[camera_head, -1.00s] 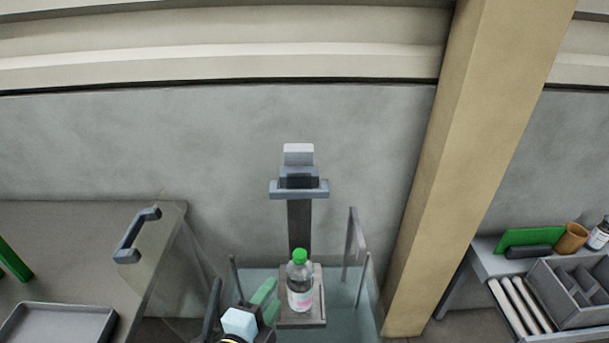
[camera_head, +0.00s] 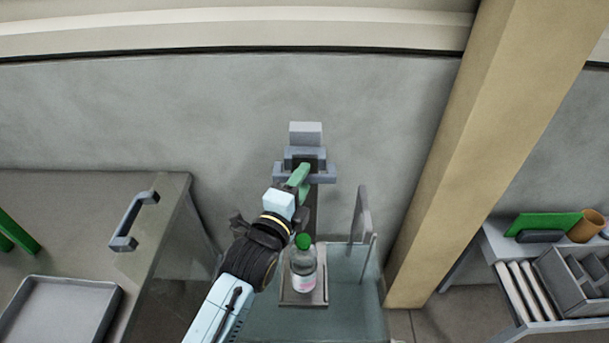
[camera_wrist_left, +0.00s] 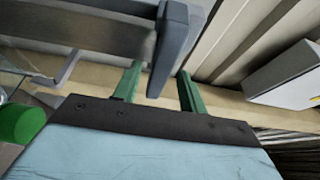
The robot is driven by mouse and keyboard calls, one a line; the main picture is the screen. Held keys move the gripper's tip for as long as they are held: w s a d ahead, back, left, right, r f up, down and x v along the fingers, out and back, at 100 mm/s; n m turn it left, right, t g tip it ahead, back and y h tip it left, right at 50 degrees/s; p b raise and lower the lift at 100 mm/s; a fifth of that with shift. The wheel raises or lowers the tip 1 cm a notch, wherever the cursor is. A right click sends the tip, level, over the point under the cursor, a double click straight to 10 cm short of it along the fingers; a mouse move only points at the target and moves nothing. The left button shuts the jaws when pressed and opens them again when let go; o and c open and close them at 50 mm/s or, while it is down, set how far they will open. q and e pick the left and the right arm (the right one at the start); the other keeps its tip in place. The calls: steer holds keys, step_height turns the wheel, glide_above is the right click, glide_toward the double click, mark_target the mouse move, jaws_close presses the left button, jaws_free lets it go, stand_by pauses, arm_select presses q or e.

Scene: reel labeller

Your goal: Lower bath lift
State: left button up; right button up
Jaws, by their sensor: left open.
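The bath lift is a dark upright post with a grey crossbar handle (camera_head: 321,175) below a light grey block (camera_head: 305,134). Its small platform (camera_head: 318,298) carries a clear bottle with a green cap (camera_head: 303,268), standing upright above the glass-walled bath (camera_head: 350,312). My left gripper (camera_head: 302,178) is at the crossbar, its green fingers open. In the left wrist view, a grey bar end (camera_wrist_left: 172,45) lies between the two green fingertips (camera_wrist_left: 158,82), not clamped. The green cap (camera_wrist_left: 22,122) shows at the left edge there. My right gripper is not in view.
A bench with a grey tray (camera_head: 60,310) and a clear panel with a dark handle (camera_head: 132,222) are at left. A tan post (camera_head: 470,140) stands right of the bath. A shelf with a grey divided box (camera_head: 575,275) is at far right.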

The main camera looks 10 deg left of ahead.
arm_select(q)
steer(key=shift+w+d, duration=0.15)
steer(key=shift+w, duration=0.75)
jaws_close()
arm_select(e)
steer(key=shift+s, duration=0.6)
